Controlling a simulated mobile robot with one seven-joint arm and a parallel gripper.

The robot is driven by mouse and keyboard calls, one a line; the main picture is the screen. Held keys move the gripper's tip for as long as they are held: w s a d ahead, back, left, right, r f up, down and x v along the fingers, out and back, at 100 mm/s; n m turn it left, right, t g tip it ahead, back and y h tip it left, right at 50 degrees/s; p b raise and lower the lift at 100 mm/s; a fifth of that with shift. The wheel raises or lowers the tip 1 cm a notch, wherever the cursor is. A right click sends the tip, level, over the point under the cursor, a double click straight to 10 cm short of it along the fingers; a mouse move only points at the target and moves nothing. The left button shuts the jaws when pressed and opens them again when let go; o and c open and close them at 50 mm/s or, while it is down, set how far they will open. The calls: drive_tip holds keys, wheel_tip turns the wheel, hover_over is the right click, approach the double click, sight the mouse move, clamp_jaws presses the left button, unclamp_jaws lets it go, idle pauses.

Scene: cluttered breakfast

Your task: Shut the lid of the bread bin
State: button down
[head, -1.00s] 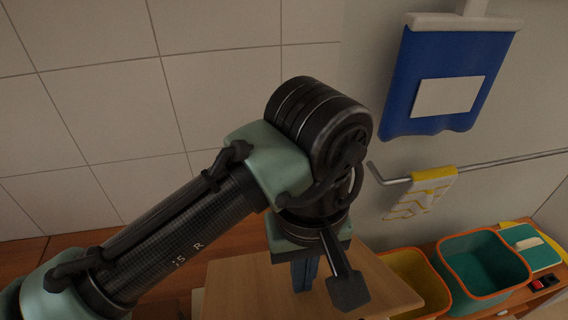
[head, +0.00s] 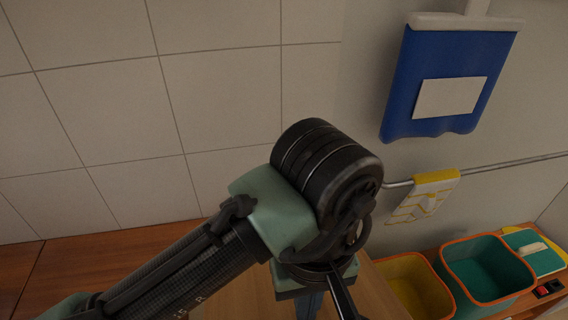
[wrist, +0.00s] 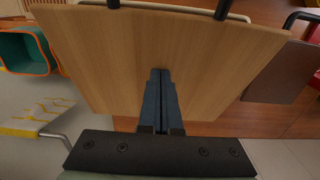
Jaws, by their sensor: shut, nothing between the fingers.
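The bread bin's lid is a light wooden panel (wrist: 215,60) that fills the middle of the wrist view. It also shows in the head view (head: 378,296), partly hidden behind my arm. My gripper (wrist: 160,72) is shut and empty, with its blue fingers together over the panel. I cannot tell whether the fingertips touch it. Two dark bars show at the panel's far edge in the wrist view. The bin's body is mostly hidden, and how far the lid stands open is unclear.
A yellow bin (head: 413,285) and a teal bin with an orange rim (head: 487,268) stand right of the panel. A wall rail (head: 500,167) carries a yellow-and-white cloth (head: 425,195). A blue hanging item (head: 440,75) is above. Bare wooden counter (head: 110,252) lies left.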

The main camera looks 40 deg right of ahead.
drive_tip(key=shift+s+a+f, duration=0.2)
drive_tip(key=shift+s+f, duration=0.15)
drive_tip(key=shift+f, duration=0.35)
drive_tip(key=shift+s+a+f+b, duration=0.1)
drive_tip(key=shift+s+f+b, duration=0.1)
drive_tip(key=shift+f+b, duration=0.4)
drive_tip(key=shift+s+a+f+b, duration=0.1)
drive_tip(key=shift+s+f+b, duration=0.1)
drive_tip(key=shift+f+b, duration=0.4)
drive_tip(key=shift+f, duration=0.15)
drive_tip(key=shift+f, duration=0.3)
wheel_tip(320, 180, up, 9)
drive_tip(key=p, duration=1)
drive_tip(key=shift+r, duration=0.2)
drive_tip(key=shift+f, duration=0.1)
